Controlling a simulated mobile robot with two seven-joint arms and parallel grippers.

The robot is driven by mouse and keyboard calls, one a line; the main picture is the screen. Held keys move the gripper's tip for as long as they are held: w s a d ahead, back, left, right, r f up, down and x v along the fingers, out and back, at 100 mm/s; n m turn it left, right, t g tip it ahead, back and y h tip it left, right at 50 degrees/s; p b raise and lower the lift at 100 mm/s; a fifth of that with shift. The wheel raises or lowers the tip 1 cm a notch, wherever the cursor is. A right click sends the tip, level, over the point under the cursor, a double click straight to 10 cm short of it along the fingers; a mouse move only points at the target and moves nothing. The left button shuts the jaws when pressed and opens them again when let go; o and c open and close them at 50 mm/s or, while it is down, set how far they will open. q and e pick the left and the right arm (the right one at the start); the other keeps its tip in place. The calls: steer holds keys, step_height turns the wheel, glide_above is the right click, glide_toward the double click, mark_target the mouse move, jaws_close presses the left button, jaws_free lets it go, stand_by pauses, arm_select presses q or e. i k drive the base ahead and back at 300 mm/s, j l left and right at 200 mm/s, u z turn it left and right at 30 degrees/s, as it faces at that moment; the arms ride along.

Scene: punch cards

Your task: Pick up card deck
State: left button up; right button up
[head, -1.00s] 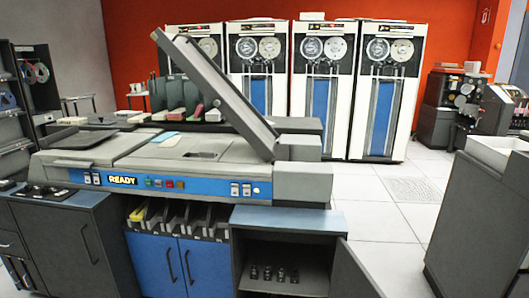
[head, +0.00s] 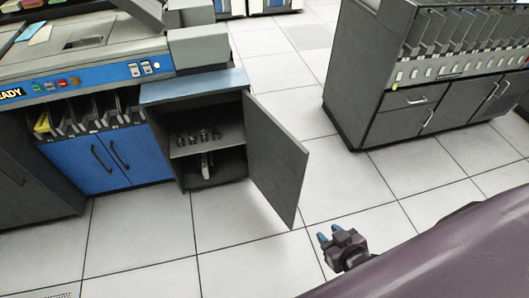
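I cannot make out a card deck for certain. A small pale upright object (head: 207,165) stands inside the open cabinet (head: 215,98), too small to identify. My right gripper (head: 330,235) shows at the lower middle, over the floor and right of the cabinet door. My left gripper is out of view.
The cabinet door (head: 277,160) is swung open toward the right gripper. Several small dark items stand on the cabinet shelf (head: 205,146). A grey sorter unit (head: 362,75) with several card pockets stands at the upper right. Tiled floor (head: 370,190) between them is clear.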

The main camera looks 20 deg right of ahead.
mark_target(205, 166)
steer(key=k+u, duration=0.1)
steer(key=k, duration=0.5)
steer(key=u, duration=1.1)
steer(key=l, duration=2.1)
steer(key=k+l, duration=0.15)
steer(key=l, duration=1.9)
steer(key=i, duration=0.3)
steer(key=l+u, duration=0.05)
